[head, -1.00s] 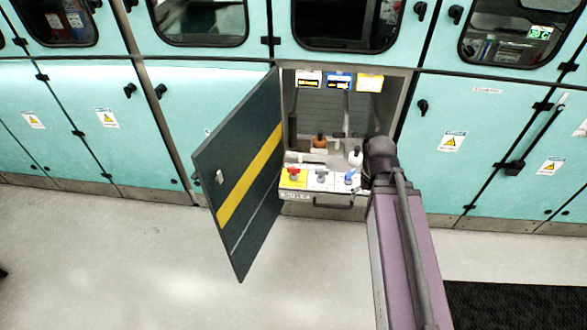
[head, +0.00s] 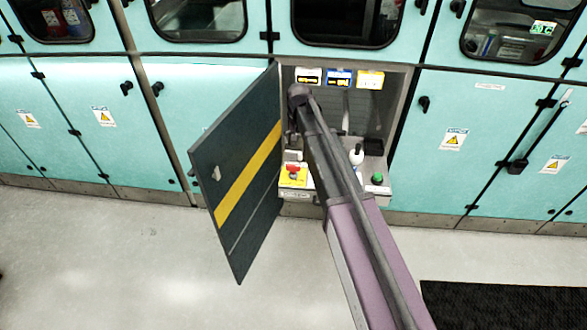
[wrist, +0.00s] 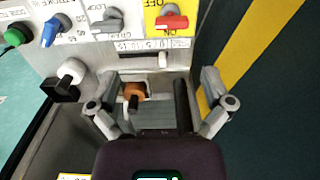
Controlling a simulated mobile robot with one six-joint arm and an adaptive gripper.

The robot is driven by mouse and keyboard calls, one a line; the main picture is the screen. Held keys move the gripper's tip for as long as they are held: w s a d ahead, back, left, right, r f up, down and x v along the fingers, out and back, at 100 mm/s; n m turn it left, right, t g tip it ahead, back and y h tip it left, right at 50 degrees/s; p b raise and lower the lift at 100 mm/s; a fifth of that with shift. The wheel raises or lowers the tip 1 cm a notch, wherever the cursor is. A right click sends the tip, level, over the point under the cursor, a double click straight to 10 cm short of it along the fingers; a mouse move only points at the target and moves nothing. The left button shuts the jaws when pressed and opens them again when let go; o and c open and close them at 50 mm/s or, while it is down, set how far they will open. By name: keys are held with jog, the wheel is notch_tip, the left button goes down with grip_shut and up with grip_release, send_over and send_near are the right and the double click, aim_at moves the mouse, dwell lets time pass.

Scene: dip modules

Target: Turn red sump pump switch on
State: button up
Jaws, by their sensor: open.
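The red switch (head: 292,169) sits on a yellow plate at the left end of the panel ledge inside the open cabinet. In the wrist view the red switch (wrist: 172,20) is at the top, right of the middle, with its handle lying roughly sideways across the picture. My gripper (wrist: 158,95) is open and empty, its fingers spread below the red switch in the wrist view, not touching it. A brown knob (wrist: 134,92) shows between the fingers, farther off. In the head view my arm hides the gripper.
A grey switch (wrist: 110,20), a blue switch (wrist: 54,30) and a green button (head: 377,179) share the ledge. A lever with a white knob (head: 356,155) stands behind it. The dark cabinet door (head: 235,180) with a yellow stripe stands open close on the left.

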aim_at(294, 166)
jog(key=shift+w+a+f, duration=0.1)
jog(key=shift+w+a, duration=0.55)
jog(key=shift+a, duration=0.3)
jog(key=shift+f, duration=0.1)
notch_tip(294, 166, down, 14)
jog(key=b, duration=1.3)
jog(key=shift+r+b, duration=0.25)
jog(key=shift+b, duration=0.15)
jog(key=shift+d, duration=0.1)
jog(key=c, duration=1)
